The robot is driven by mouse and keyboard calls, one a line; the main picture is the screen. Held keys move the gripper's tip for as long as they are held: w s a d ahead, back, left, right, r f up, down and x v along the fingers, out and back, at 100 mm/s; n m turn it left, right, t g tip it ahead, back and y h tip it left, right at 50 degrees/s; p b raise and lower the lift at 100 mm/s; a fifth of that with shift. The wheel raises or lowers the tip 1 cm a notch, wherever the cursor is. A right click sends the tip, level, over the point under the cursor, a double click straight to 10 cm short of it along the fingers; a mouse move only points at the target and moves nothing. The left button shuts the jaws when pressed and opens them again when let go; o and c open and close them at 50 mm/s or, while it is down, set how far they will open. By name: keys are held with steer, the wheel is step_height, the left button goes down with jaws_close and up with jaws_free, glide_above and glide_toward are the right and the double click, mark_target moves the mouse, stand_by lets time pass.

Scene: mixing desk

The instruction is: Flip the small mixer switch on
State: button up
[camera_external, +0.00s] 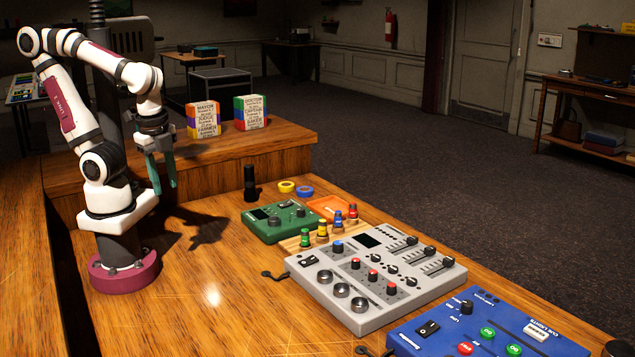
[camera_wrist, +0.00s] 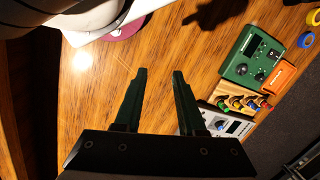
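The grey mixer (camera_external: 335,303) lies on the wooden desk, with several knobs, sliders and a black rocker switch (camera_external: 309,261) at its left corner. A smaller green box (camera_external: 268,233) with a dark screen and knobs lies behind it; it also shows at the right of the wrist view (camera_wrist: 233,71). I cannot tell which one is the small mixer, or the switch's setting. My gripper (camera_external: 164,188) hangs above the desk, left of the green box, touching nothing. In the wrist view its two fingers (camera_wrist: 159,72) are apart with only bare desk between them.
A blue cue-lights box (camera_external: 405,345) with a rocker switch (camera_external: 427,328) sits front right. Several coloured pegs (camera_external: 322,232), an orange tray (camera_external: 328,205), tape rolls (camera_external: 287,187) and a black cylinder (camera_external: 250,184) stand near the green box. The desk's left part is clear.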

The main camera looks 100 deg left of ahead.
steer(key=shift+m, duration=0.7)
steer(key=w, duration=0.4)
steer(key=w+r, duration=0.1)
steer(key=w, duration=0.4)
steer(key=w+a+r, duration=0.1)
steer(key=w, duration=0.3)
steer(key=shift+w+a, duration=0.1)
steer(key=shift+w, duration=0.1)
jaws_close()
steer(key=w+a+f+m, duration=0.1)
steer(key=w+a+f, duration=0.1)
steer(key=w, duration=0.6)
steer(key=w+a+f+m+t, duration=0.1)
steer(key=w+a+f, duration=0.1)
steer(key=w, duration=0.7)
steer(key=shift+a+f+h, duration=0.35)
steer(key=shift+f+h, duration=0.05)
steer(key=shift+f, duration=0.1)
steer(key=shift+f, duration=0.1)
